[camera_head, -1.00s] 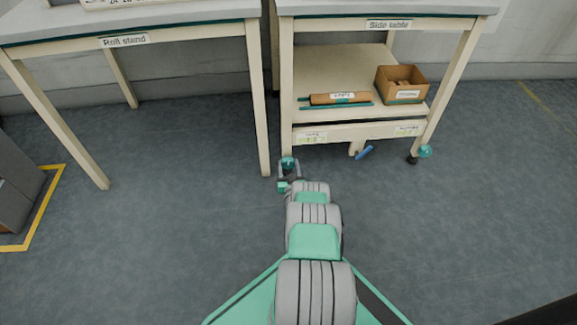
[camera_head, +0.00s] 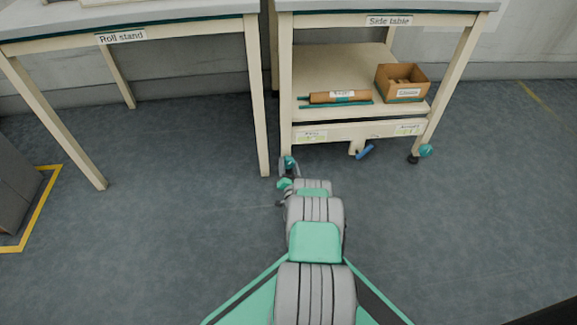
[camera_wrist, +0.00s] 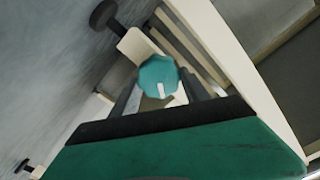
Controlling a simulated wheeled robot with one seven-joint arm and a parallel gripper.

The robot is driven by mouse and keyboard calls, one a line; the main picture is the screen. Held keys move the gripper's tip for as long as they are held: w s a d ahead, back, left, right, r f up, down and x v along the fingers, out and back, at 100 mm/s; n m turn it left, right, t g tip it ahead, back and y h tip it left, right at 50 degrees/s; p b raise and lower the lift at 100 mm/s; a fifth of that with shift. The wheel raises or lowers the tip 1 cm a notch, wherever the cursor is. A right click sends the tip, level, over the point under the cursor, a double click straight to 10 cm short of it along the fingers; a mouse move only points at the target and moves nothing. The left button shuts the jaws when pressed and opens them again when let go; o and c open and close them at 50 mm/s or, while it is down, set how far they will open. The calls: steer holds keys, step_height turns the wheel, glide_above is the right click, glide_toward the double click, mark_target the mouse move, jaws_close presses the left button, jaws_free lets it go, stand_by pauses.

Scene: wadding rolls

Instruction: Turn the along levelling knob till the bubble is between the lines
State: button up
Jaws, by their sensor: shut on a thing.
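The teal levelling knob (camera_head: 289,162) is at the foot of the side table's left front leg. It also shows in the wrist view (camera_wrist: 158,76), with a white mark pointing towards my gripper. My gripper (camera_head: 287,166) is shut on this knob, one finger on each side of it in the wrist view (camera_wrist: 160,88). On the side table's lower rail are a left label with a greenish vial (camera_head: 311,135) and a right one (camera_head: 408,130). Their writing and bubbles are too small to read. A second teal knob (camera_head: 425,151) sits by the right front leg.
A blue lever (camera_head: 364,152) hangs under the side table (camera_head: 340,20). Its shelf holds a brown roll (camera_head: 338,98) and an open cardboard box (camera_head: 402,83). The roll stand (camera_head: 122,37) is on the left, its leg close to my gripper. The floor to the right is clear.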

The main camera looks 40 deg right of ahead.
steer(key=shift+m, duration=0.9)
steer(key=o, duration=1.3)
steer(key=shift+o, duration=0.2)
